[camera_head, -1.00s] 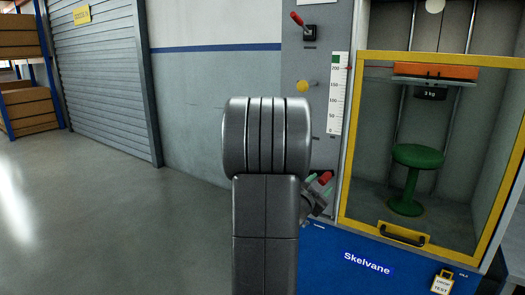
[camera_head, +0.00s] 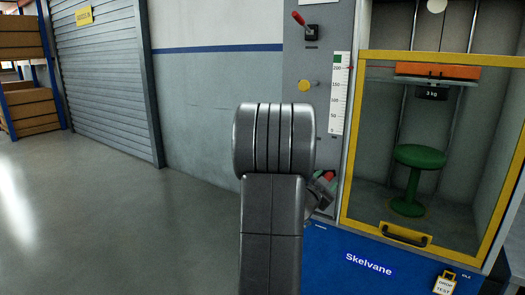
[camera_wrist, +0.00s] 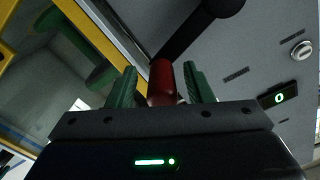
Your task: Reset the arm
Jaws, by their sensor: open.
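My gripper (camera_wrist: 160,67) is open, with its two green fingers spread in the wrist view. A red handle (camera_wrist: 161,84) on a dark lever arm (camera_wrist: 200,32) shows between the fingers there; I cannot tell whether it touches them. In the head view the red handle (camera_head: 329,176) shows at the right edge of my arm, low on the grey panel (camera_head: 312,120). My arm hides most of my gripper in that view.
A yellow-framed test cabinet (camera_head: 347,150) holds a green stool (camera_head: 419,157) under an orange weight block (camera_head: 436,71). Another red-tipped lever (camera_head: 298,20) is high on the panel. The floor (camera_head: 120,220) to the left is clear. Shelves with boxes (camera_head: 28,105) stand far left.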

